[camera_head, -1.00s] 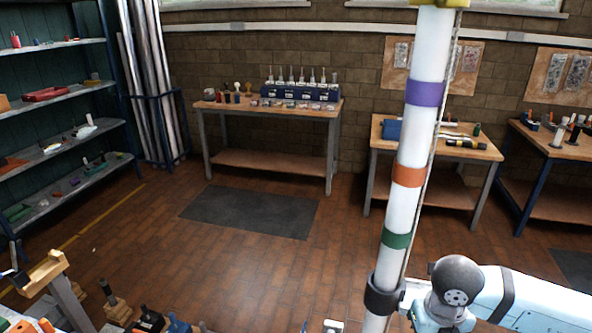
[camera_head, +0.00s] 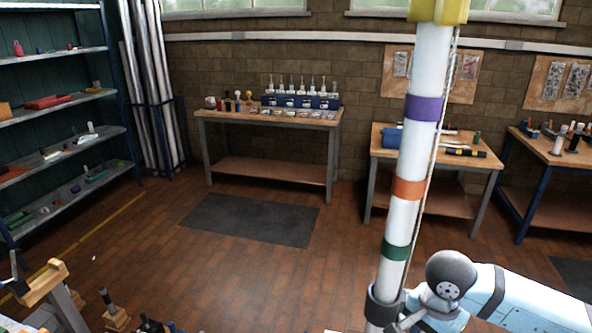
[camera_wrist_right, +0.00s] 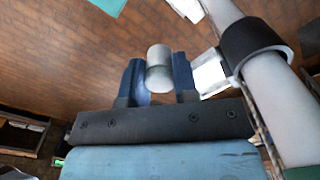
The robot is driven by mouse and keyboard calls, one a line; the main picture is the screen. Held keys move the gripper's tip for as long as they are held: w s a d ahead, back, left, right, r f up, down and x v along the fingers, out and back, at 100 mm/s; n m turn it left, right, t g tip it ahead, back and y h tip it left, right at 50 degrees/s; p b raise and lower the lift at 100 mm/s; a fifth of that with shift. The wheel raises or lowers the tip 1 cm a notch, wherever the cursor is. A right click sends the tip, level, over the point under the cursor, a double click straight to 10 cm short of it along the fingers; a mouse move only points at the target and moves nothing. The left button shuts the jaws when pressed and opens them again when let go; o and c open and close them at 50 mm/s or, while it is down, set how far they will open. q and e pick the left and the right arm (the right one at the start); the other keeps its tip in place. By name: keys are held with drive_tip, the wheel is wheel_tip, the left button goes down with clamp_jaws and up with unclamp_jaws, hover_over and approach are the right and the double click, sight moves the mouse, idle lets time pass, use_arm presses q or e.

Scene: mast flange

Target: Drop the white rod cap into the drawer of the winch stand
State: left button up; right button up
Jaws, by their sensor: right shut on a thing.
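The white rod cap (camera_wrist_right: 159,66) is a short, pale cylinder in the right wrist view. My right gripper (camera_wrist_right: 158,80) is shut on it, with a blue finger on each side. The gripper itself does not show in the head view; only my right arm does, at the lower right beside the mast. My left gripper is in neither current view. I cannot make out the winch stand or its drawer in these frames.
The white mast (camera_head: 405,165) with coloured bands stands close in front; its dark collar (camera_wrist_right: 251,48) is right of the gripper. A workbench (camera_head: 268,118) stands at the back, shelves (camera_head: 60,103) at the left. Floor around the dark mat (camera_head: 250,220) is clear.

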drive_tip(key=n, duration=0.6)
drive_tip(key=shift+w+r, duration=0.25)
drive_tip(key=shift+w, duration=0.05)
drive_tip(key=n, duration=0.4)
drive_tip(key=shift+w+r+n, duration=0.1)
drive_tip(key=shift+w+n, duration=0.05)
drive_tip(key=shift+n, duration=0.15)
